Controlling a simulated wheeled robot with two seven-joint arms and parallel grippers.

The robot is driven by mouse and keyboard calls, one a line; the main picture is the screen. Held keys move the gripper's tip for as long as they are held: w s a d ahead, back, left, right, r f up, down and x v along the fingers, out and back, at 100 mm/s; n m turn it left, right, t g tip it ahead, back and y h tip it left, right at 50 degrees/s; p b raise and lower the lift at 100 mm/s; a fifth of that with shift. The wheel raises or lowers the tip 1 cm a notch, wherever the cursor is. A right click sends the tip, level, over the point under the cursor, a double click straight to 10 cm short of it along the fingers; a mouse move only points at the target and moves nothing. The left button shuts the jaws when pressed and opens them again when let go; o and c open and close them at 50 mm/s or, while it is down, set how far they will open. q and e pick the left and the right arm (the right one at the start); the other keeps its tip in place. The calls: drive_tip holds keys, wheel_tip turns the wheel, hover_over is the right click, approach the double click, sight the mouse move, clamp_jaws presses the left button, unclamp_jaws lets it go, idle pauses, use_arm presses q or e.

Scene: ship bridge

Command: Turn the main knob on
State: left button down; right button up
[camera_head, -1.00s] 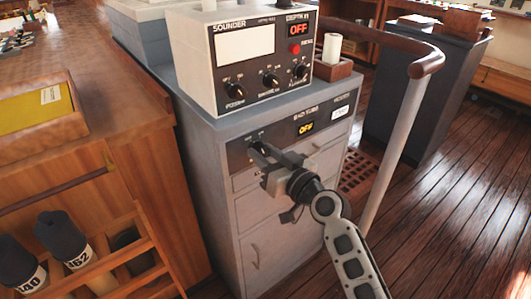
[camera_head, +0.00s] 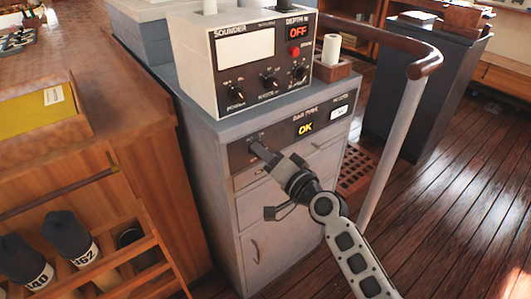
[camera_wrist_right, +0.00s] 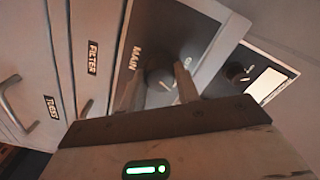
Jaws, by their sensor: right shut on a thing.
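The main knob (camera_wrist_right: 160,76) is a dark round knob on the panel labelled MAIN in the right wrist view. My left gripper is not in view.
The sounder box (camera_head: 246,58) sits on the cabinet (camera_head: 212,165), its red display reading OFF. A handrail with a pale post (camera_head: 392,150) stands right of my arm. A wooden desk (camera_head: 150,160) is at left. Open plank floor lies at right.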

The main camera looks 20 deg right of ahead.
drive_tip(key=shift+m, duration=0.5)
drive_tip(key=o, duration=1)
drive_tip(key=shift+b+v, duration=1.45)
drive_tip(key=shift+v, duration=6.55)
drive_tip(key=shift+r, duration=0.1)
